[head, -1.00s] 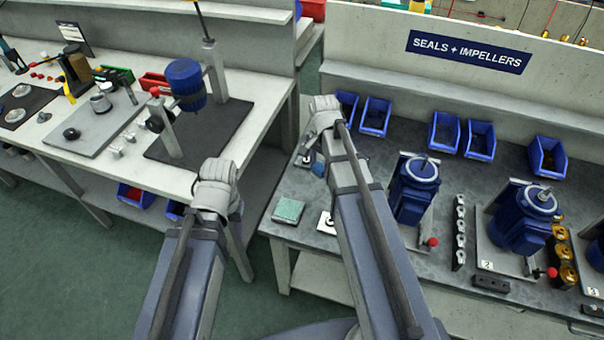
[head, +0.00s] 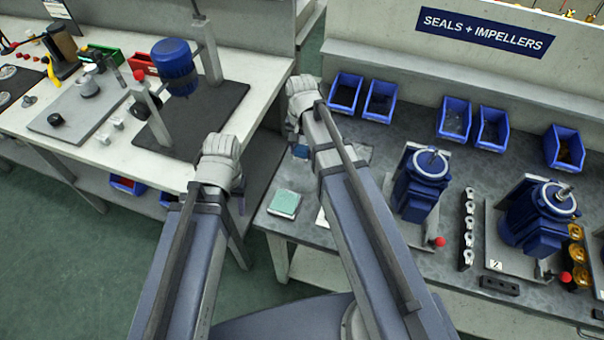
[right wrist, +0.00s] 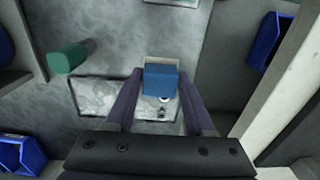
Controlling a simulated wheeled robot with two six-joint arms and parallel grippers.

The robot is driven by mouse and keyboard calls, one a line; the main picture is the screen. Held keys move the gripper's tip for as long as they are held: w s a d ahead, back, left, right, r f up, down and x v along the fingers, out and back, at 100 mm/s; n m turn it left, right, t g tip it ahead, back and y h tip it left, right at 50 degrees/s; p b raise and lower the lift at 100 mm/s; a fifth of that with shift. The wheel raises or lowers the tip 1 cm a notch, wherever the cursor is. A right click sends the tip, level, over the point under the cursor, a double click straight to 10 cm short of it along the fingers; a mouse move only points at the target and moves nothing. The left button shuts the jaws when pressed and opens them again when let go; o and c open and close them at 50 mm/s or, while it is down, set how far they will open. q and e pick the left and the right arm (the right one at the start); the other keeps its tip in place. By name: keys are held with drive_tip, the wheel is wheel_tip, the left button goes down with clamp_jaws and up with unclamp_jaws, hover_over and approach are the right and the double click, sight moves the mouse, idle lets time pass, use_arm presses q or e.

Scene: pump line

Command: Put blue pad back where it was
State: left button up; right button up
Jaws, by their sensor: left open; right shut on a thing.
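The blue pad (right wrist: 160,82) is a small blue block between the fingertips of my right gripper (right wrist: 158,92) in the right wrist view. My right gripper is shut on it, over the right part of a pale dark-edged panel (right wrist: 98,92) on the bench. I cannot tell how high the pad is above it. In the head view the pad (head: 300,151) shows just below my right wrist, whose arm hides part of the bench. My left gripper (head: 240,194) is mostly hidden behind its wrist, near the bench's left edge; it is open and appears empty.
A green pad (head: 284,204) lies near the bench's front left corner. A green cylinder (right wrist: 67,58) stands left of the panel. Blue bins (head: 380,102) line the back, and blue pumps (head: 422,185) stand to the right. Another workbench (head: 60,150) is at left, across a gap.

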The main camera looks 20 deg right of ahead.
sight(302, 175)
drive_tip(key=shift+f+b, duration=4.85)
drive_tip(key=shift+f, duration=0.2)
drive_tip(key=shift+r, duration=0.15)
drive_tip(key=o, duration=1.2)
wheel_tip(302, 175, up, 12)
drive_tip(key=p, duration=1.2)
drive_tip(key=s+a+n+h, duration=0.1)
drive_tip(key=s+a+n, duration=0.9)
drive_tip(key=s, duration=0.4)
drive_tip(key=shift+s+a+n, duration=0.2)
drive_tip(key=shift+n, duration=0.1)
drive_tip(key=shift+r, duration=0.1)
